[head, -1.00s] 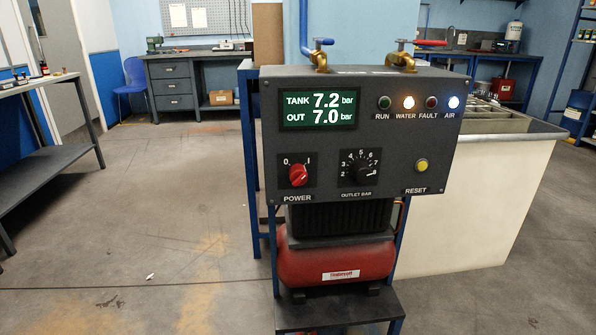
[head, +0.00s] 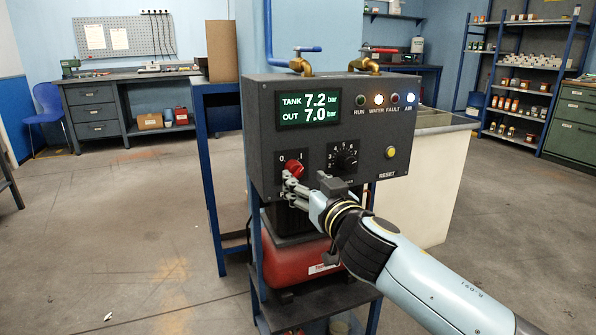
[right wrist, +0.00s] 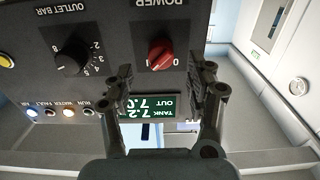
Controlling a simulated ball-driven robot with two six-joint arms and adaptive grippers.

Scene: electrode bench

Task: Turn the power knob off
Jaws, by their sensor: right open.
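The red power knob (head: 293,167) is at the lower left of the dark control panel (head: 262,110). In the right wrist view the picture is upside down, and the knob (right wrist: 160,54) appears turned toward the 1 mark. The display (head: 302,108) is lit, with TANK 7.2 and OUT 7.0 bar. My right gripper (head: 304,181) is at the panel's front, close to the knob and partly over its label. In the right wrist view its open fingers (right wrist: 165,75) show on both sides, with the knob ahead between them; contact is not clear. My left gripper is out of view.
The outlet dial (head: 343,159) sits just right of the knob, close to my gripper. The yellow reset button (head: 390,152) is farther right. Brass taps (head: 301,66) stand on top. A red tank (head: 297,262) is below. The floor at left is open.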

